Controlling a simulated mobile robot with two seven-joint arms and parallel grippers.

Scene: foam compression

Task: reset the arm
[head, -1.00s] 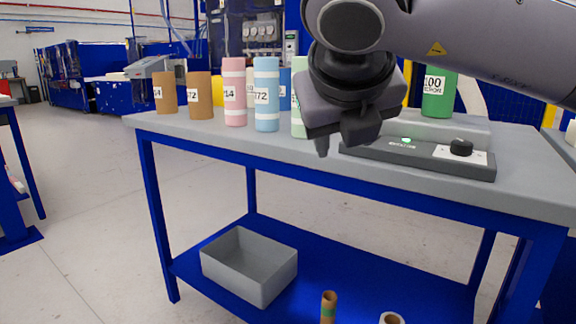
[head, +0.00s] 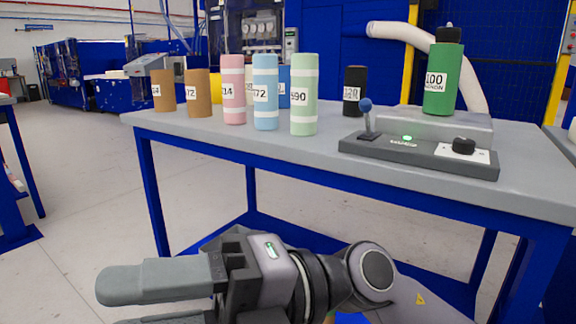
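My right arm (head: 375,270) comes in from the lower right, low in front of the table. Its gripper (head: 112,308) points left, with a gap between its two grey fingers. The lower finger is mostly cut off by the bottom edge. Nothing shows between the fingers. My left gripper is out of view.
On the grey tabletop (head: 530,180) stand brown, pink (head: 234,88), blue (head: 265,92), pale green (head: 304,92) and black (head: 354,90) cylinders. A green cylinder (head: 440,80) stands on a grey device with a control panel (head: 420,158) and a blue-knobbed lever (head: 367,120).

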